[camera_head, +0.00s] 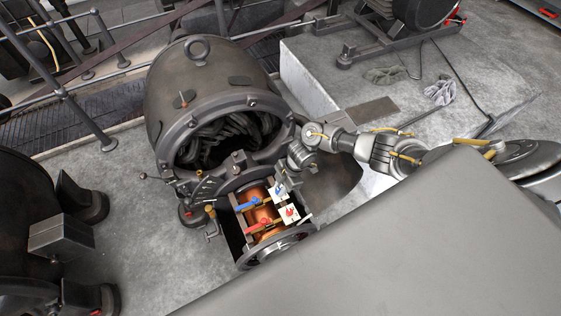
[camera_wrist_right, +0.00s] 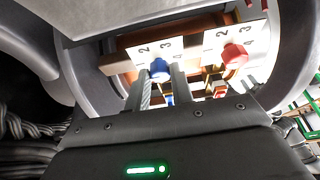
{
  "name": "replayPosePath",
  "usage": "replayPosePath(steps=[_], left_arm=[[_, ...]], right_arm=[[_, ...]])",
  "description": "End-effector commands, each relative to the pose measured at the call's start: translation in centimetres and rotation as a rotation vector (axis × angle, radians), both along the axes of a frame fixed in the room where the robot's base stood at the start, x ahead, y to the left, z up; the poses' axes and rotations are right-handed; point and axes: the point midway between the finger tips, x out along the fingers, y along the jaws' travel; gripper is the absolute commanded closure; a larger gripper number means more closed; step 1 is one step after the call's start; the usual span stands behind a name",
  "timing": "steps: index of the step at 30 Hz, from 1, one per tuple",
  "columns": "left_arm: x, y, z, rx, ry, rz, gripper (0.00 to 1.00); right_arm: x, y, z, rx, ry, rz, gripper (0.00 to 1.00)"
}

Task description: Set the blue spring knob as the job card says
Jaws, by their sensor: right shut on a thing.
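The blue spring knob (camera_head: 279,189) sits on a white numbered plate on the copper-coloured drum assembly. In the right wrist view the blue knob (camera_wrist_right: 159,68) lies between the fingertips of my right gripper (camera_wrist_right: 161,82), which is shut on it. The figures 2 and 3 can be read on its white plate (camera_wrist_right: 143,50); the knob's exact setting is too small to tell. In the head view my right gripper (camera_head: 283,176) reaches in from the upper right. I cannot make out a job card. My left gripper is not in view.
A red knob (camera_wrist_right: 235,55) on its own numbered plate is close beside the blue one. Blue (camera_head: 248,204) and red (camera_head: 255,228) bars lie across the copper drum (camera_head: 264,216). The big round dynamo housing (camera_head: 205,85) stands behind. Gloves (camera_head: 440,90) lie on the concrete plinth.

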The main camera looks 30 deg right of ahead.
Motion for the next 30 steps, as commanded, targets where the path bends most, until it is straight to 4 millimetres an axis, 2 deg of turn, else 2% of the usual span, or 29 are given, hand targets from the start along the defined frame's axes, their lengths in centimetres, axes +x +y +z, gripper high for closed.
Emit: replayPosePath(steps=[12,13,17,18,26,30], left_arm=[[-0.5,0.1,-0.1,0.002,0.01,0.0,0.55],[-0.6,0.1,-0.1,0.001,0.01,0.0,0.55],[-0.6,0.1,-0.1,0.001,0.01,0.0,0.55],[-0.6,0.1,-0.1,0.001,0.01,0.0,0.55],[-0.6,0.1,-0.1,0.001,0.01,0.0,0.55],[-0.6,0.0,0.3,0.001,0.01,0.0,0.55]], right_arm=[[0.0,0.0,0.0,0.0,-0.001,0.008,1.0],[0.0,0.0,0.0,0.0,-0.001,0.008,0.74],[0.0,0.0,0.0,0.0,-0.001,0.007,0.57],[0.0,0.0,0.0,0.0,-0.001,0.007,0.55],[0.0,0.0,0.1,0.0,-0.001,0.007,0.55],[0.0,-0.6,1.3,-0.001,-0.002,0.008,0.55]])
